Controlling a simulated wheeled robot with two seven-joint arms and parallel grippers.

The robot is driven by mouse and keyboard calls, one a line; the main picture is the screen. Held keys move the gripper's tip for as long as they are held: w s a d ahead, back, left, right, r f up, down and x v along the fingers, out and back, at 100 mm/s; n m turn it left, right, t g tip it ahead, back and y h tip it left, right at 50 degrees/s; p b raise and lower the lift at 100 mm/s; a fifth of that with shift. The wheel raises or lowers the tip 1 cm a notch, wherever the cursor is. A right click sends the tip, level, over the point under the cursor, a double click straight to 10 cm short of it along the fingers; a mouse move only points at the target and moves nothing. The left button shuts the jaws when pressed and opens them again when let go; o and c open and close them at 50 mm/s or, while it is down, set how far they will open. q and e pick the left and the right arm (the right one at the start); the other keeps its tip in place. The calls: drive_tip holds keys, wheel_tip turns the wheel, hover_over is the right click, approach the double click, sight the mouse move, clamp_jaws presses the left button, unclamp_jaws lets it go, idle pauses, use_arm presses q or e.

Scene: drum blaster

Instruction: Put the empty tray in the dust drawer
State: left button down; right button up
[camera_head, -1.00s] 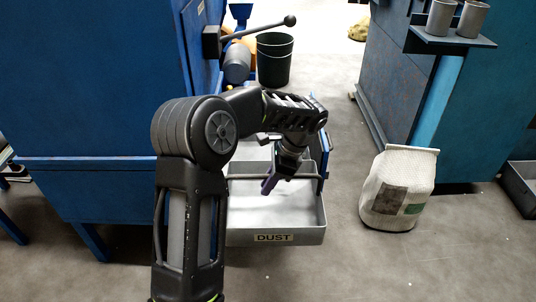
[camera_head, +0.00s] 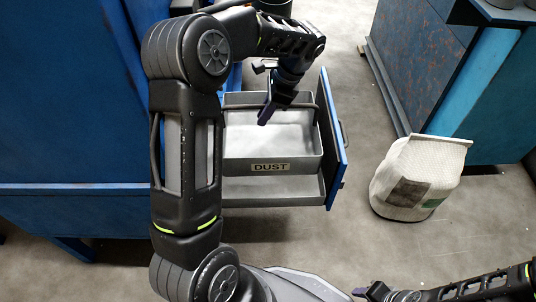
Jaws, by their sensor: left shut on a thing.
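The grey tray (camera_head: 270,167) with the DUST label is at the centre of the head view, its inside pale and empty. It is over the open dust drawer (camera_head: 270,191), whose grey near edge shows below it and whose blue front (camera_head: 336,145) stands to its right. I cannot tell whether the tray rests on the drawer floor or hangs just above it. My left gripper (camera_head: 265,114) points down at the tray's handle bar and is shut on it. My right gripper (camera_head: 370,293) is low at the bottom edge, apart from the tray; its fingers are too unclear to read.
The blue machine (camera_head: 70,110) fills the left side beside the drawer. A white sack (camera_head: 415,178) stands on the floor to the right, with a blue cabinet (camera_head: 425,60) behind it. The floor between drawer and sack is clear.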

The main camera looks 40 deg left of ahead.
use_arm(q)
drive_tip(key=b, duration=0.2)
hover_over(263, 140)
drive_tip(key=shift+w+d+f, duration=0.1)
drive_tip(key=shift+d+f, duration=0.05)
drive_tip(key=shift+f, duration=1.1)
drive_tip(key=shift+w+d+f, duration=0.1)
drive_tip(key=shift+f, duration=1.1)
drive_tip(key=shift+s, duration=0.1)
wheel_tip(263, 140, down, 5)
drive_tip(key=shift+b, duration=1.15)
drive_tip(key=c, duration=1.5)
unclamp_jaws()
drive_tip(key=shift+f, duration=0.1)
drive_tip(key=shift+o, duration=0.2)
